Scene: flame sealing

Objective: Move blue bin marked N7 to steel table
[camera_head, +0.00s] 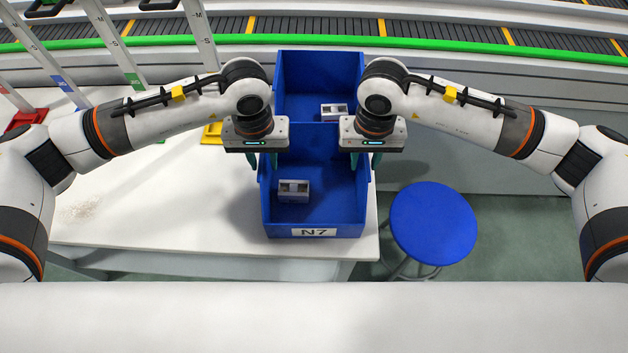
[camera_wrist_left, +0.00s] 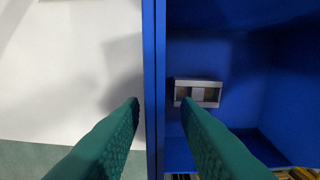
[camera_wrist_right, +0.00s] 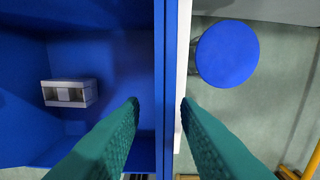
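The blue bin marked N7 (camera_head: 314,216) sits at the right end of a white table, its label facing me. A small grey metal part (camera_head: 293,190) lies inside it. My left gripper (camera_wrist_left: 160,101) is open, its teal fingers on either side of the bin's left wall (camera_wrist_left: 153,60). My right gripper (camera_wrist_right: 160,101) is open in the same way around the right wall (camera_wrist_right: 165,60). Gaps show between fingers and walls. In the head view the wrists hide most of the fingers. I cannot identify a steel table.
Another blue bin (camera_head: 318,68) with a grey part (camera_head: 334,111) stands directly behind. The white table (camera_head: 160,215) is mostly bare on the left. A blue round stool (camera_head: 433,222) stands right of it. A green-edged conveyor (camera_head: 450,47) runs along the back.

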